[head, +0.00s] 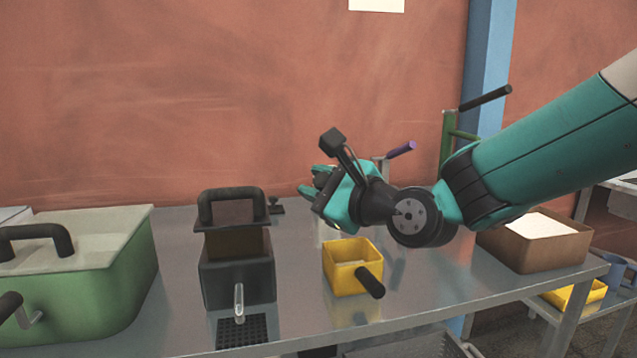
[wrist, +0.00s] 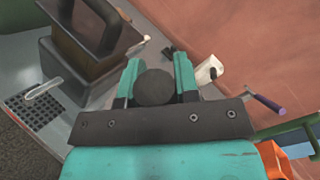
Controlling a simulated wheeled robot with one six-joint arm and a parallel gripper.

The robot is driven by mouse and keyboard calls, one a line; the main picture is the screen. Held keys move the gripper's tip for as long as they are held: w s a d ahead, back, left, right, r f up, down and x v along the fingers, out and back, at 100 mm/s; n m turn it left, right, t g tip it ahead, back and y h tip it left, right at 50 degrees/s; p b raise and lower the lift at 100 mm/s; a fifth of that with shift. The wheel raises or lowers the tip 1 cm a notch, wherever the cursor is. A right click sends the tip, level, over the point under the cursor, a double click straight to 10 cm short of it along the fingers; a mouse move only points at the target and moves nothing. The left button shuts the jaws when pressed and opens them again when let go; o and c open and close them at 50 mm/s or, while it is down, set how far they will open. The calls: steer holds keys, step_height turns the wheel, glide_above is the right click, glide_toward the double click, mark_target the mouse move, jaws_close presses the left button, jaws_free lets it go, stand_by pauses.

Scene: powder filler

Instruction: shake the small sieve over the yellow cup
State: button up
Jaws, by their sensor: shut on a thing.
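The yellow cup (head: 338,285) stands on the metal table in the head view, with a black handle pointing to the front right. My gripper (head: 316,186) is above and a little behind it, left of the cup's handle. In the wrist view my gripper (wrist: 157,66) is shut on a dark round-ended handle (wrist: 155,87), seen end-on. The rest of the held thing is hidden behind the jaws, so I cannot make out the small sieve's body.
A dark box (head: 236,280) with a raised handle stands left of the cup, by a black grate (head: 247,332). A green lidded container (head: 95,290) is far left. A brown box (head: 530,252) of white powder is right. A purple handle (head: 401,149) sticks up behind my gripper.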

steer(key=shift+f+b, duration=2.05)
steer(key=shift+f, duration=0.85)
steer(key=shift+p, duration=0.8)
